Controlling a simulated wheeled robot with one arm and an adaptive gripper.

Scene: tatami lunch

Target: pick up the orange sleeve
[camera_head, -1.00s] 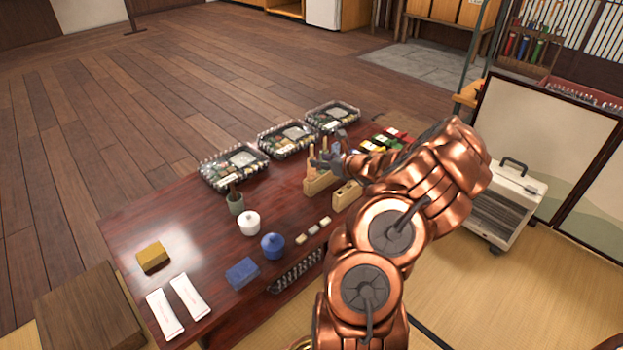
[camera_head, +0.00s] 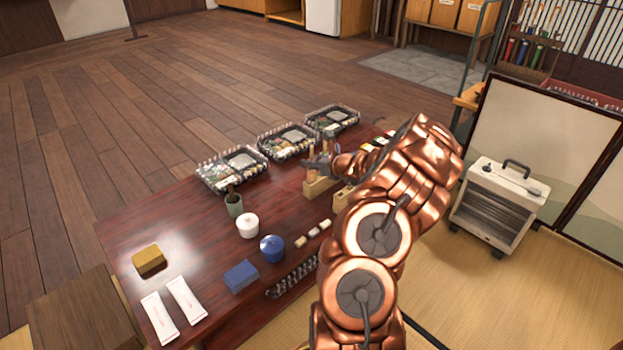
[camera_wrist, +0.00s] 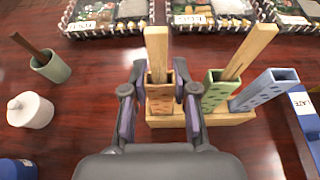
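The orange sleeve (camera_wrist: 160,98) is a small perforated holder with a pale wooden stick (camera_wrist: 157,48) standing in it. It stands upright at the left end of a wooden block (camera_wrist: 215,119) in the wrist view. My gripper (camera_wrist: 160,72) has one finger on each side of the sleeve, close to its sides; it looks open, and contact is not clear. A green sleeve (camera_wrist: 214,91) with a leaning stick and a tilted blue sleeve (camera_wrist: 265,90) are to the right. In the head view my gripper (camera_head: 321,165) is small at the block, partly hidden by my arm.
Lidded lunch boxes (camera_head: 233,168) line the table's far edge. A green cup (camera_wrist: 50,68) and white lidded pot (camera_wrist: 30,110) stand left of the block. A blue pot (camera_head: 272,248) is nearer. A box marked "LATE" (camera_wrist: 307,113) is at the right. Bare tabletop lies between.

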